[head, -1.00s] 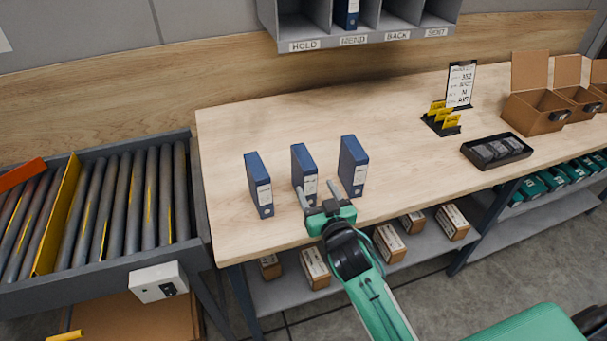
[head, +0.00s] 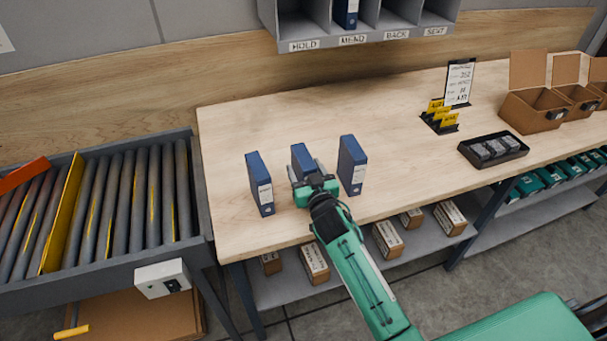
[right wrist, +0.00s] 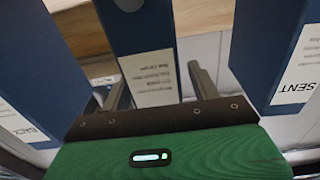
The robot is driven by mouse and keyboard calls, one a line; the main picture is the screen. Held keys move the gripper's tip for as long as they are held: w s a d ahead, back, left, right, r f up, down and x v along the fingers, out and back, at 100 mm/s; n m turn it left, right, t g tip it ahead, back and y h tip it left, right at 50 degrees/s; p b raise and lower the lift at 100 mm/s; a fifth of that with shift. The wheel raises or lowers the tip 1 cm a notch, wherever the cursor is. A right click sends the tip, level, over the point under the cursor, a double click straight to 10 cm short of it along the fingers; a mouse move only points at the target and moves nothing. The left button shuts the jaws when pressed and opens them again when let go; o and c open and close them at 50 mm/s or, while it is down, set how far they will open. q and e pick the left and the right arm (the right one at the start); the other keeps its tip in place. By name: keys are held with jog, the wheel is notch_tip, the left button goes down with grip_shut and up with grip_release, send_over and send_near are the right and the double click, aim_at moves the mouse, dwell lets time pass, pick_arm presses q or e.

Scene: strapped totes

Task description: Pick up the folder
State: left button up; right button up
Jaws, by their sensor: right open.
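Three blue folders stand upright on the wooden workbench (head: 240,130): a left folder (head: 259,182), a middle folder (head: 303,158) and a right folder (head: 352,165). My right gripper (head: 305,177) is open at the front of the middle folder and hides its lower part. In the right wrist view the two fingers reach along either side of the middle folder (right wrist: 140,45), whose white label faces me. The side folder at the right (right wrist: 280,50) has a label reading SENT; the one at the left (right wrist: 20,60) is partly cut off. My left gripper is not in view.
A grey shelf (head: 365,40) with labelled slots and a blue folder hangs above the bench. A black tray (head: 493,150), a yellow card stand (head: 440,117) and cardboard boxes (head: 535,108) stand to the right. A roller conveyor (head: 125,205) is at the left.

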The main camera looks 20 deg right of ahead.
jog(key=shift+c, duration=0.2)
jog(key=c, duration=1.1)
jog(key=shift+c, duration=0.2)
jog(key=shift+r, duration=0.2)
